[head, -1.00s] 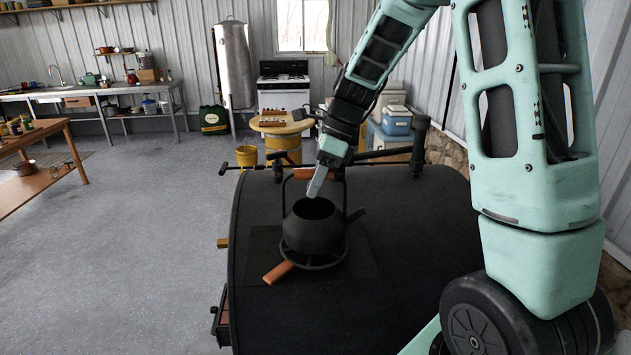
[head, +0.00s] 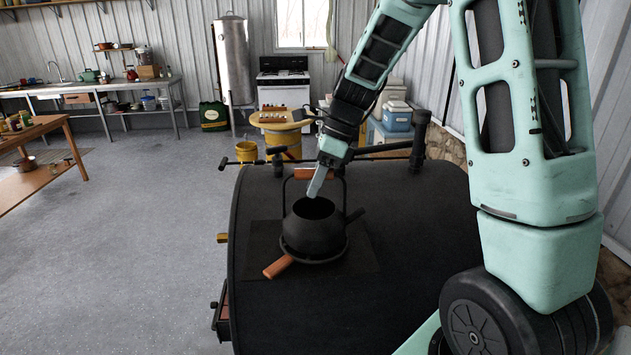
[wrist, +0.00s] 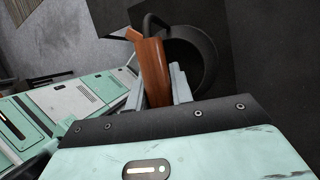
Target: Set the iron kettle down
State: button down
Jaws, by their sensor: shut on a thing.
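The black iron kettle (head: 313,233), open at the top, is upright over a round black trivet (head: 318,258) with a wooden handle (head: 279,267) on the barrel stove. Its spout points right. It appears to rest on the trivet or just above it; I cannot tell if they touch. My gripper (head: 317,182) is shut on the kettle's wooden bail grip (head: 302,173), above the kettle's opening. In the wrist view the grip (wrist: 155,75) lies between my fingers, with the dark kettle (wrist: 195,55) beyond.
The stove's rounded top (head: 415,215) is mostly bare around the trivet. A black pipe rail (head: 390,147) runs along its far side. A yellow bucket (head: 246,152) and a round table (head: 281,121) stand behind. The floor to the left is clear.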

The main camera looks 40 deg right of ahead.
jog(key=c, duration=1.1)
grip_release()
jog(key=shift+c, duration=0.2)
jog(key=b+v, duration=0.3)
jog(key=v, duration=1.4)
jog(key=shift+r, duration=0.2)
jog(key=shift+d, duration=0.15)
